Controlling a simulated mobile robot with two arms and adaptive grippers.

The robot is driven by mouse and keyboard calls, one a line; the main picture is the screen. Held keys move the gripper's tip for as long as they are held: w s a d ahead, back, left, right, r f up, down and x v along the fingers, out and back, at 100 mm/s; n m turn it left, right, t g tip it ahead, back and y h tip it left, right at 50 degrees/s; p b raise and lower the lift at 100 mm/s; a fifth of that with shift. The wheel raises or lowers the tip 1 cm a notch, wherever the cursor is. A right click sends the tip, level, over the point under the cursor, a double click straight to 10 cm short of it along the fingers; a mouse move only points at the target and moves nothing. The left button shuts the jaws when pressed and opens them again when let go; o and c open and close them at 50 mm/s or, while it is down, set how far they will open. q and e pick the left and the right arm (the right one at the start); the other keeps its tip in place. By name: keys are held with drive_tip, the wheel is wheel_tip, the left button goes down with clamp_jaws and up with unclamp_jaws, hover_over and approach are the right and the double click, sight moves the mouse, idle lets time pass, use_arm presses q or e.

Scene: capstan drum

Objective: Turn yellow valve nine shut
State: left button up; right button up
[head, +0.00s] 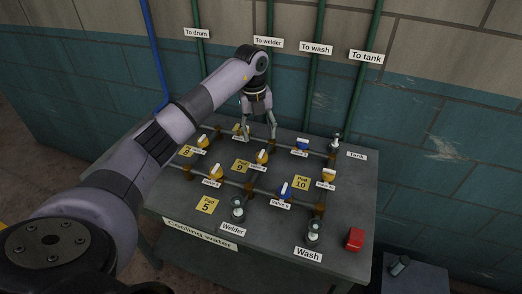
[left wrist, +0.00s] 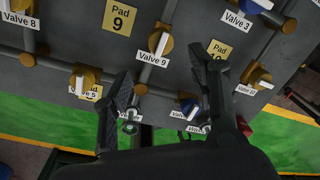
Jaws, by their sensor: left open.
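Yellow valve nine (head: 262,157) stands on the grey panel just right of the yellow Pad 9 plate (head: 240,166). In the left wrist view the valve (left wrist: 167,45) has a yellow body and a pale handle, with its Valve 9 label (left wrist: 152,60) below. My left gripper (head: 258,134) is open and empty, pointing down over the back of the panel, just behind valve nine in the head view. In the left wrist view its spread fingers (left wrist: 168,76) show below the valve, apart from it. My right gripper is not in view.
A red box (head: 355,239) sits at the panel's front right. Green pipes climb the wall behind.

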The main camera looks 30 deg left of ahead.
sight(261, 153)
use_arm(q)
drive_tip(key=f, duration=0.3)
drive_tip(key=f+p, duration=0.1)
drive_tip(key=f, duration=0.5)
drive_tip(key=shift+w+d+f+p, duration=0.25)
drive_tip(key=shift+d+p, duration=0.05)
drive_tip(key=shift+p, duration=0.05)
drive_tip(key=shift+c, duration=0.3)
drive_tip(key=c, duration=1.1)
